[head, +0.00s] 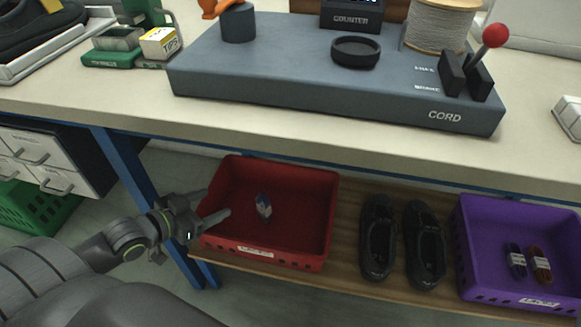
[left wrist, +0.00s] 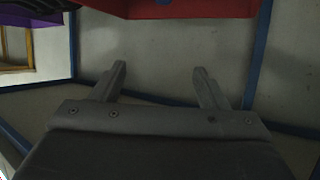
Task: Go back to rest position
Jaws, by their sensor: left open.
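My left gripper (head: 216,203) is open and empty, at the left edge of the red bin in the head view. Its two fingers also show spread apart in the left wrist view (left wrist: 160,80), with nothing between them. The red bin (head: 318,240) stands on the lower wooden shelf and holds one small blue and white bundle (head: 264,207). In the left wrist view part of a red bin (left wrist: 190,9) shows at the top edge. My right gripper is in neither view.
A pair of black shoes (head: 424,245) and a purple bin (head: 482,225) with two small bundles share the shelf (head: 345,275). Above is the workbench (head: 250,118) with the grey cord machine (head: 300,70). A blue leg (head: 130,170) stands close to my left arm. A green crate (head: 40,210) is at far left.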

